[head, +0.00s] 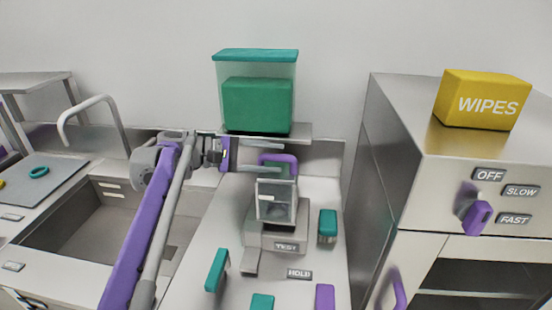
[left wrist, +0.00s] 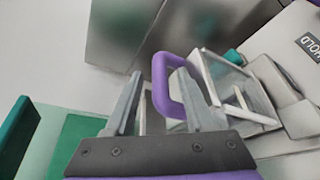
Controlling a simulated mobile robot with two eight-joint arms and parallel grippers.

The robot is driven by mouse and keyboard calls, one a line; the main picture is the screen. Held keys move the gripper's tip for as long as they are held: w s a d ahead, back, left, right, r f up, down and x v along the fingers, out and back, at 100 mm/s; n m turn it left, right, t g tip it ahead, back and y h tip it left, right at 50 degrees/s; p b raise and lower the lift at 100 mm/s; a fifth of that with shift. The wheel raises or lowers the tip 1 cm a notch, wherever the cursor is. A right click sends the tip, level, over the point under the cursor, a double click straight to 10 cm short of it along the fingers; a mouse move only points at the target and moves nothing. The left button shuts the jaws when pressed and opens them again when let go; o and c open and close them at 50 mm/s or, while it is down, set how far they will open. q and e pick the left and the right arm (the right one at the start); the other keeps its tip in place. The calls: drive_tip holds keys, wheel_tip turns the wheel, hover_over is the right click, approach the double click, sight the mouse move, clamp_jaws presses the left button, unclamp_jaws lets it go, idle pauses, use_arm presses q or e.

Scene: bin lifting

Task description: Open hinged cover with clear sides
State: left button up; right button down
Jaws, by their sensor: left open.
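The cover with clear sides (head: 277,201) is a small pale-framed box on the grey TEST unit (head: 277,240) in mid counter. Its purple loop handle (head: 290,161) stands at its upper back. In the left wrist view the cover (left wrist: 232,82) is at right and the handle (left wrist: 160,85) near the middle. My left gripper (head: 276,158) is open, its two fingers pointing right at the handle's height. In the left wrist view its fingertips (left wrist: 158,73) lie on either side of part of the handle; contact cannot be told. My right gripper is not in view.
A green-filled container (head: 257,105) stands on a shelf behind my gripper. A sink (head: 100,220) lies left. A steel cabinet (head: 400,150) with yellow WIPES box (head: 483,100) stands right. Teal blocks (head: 327,226) and a HOLD label (head: 299,274) are on the counter.

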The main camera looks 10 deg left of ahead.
use_arm(q)
drive_tip(key=shift+w+d+f, duration=0.15)
drive_tip(key=shift+w+d, duration=0.05)
drive_tip(key=shift+d, duration=0.45)
clamp_jaws()
idle(1.0)
